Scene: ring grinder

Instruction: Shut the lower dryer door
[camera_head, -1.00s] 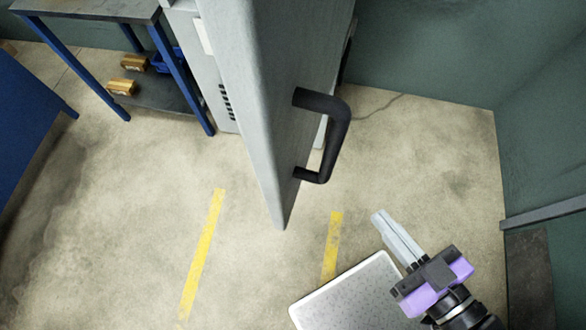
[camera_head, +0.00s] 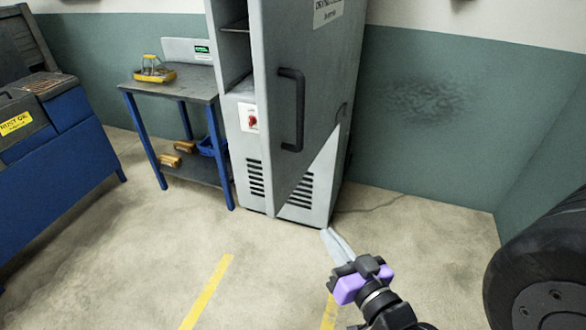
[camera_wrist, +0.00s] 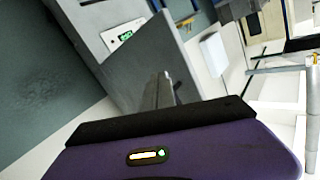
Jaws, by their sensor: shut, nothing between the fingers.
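The grey dryer cabinet (camera_head: 240,120) stands against the back wall. Its grey door (camera_head: 325,75) is open and juts out toward me, with its outer face and black bar handle (camera_head: 292,110) turned to the right. An opening with a shelf shows left of the door's edge. My gripper (camera_head: 328,236) is shut and empty, low in front of the cabinet and to the right of the door's bottom corner, apart from the handle. In the wrist view my gripper's fingers (camera_wrist: 160,90) are in front of a grey panel (camera_wrist: 148,62), probably the door; contact cannot be told.
A blue-legged table (camera_head: 190,92) with a yellow item on top stands left of the cabinet. A blue machine (camera_head: 60,150) is at the far left. A dark tyre (camera_head: 545,265) is at the right. The floor before the cabinet is open, with yellow stripes (camera_head: 207,292).

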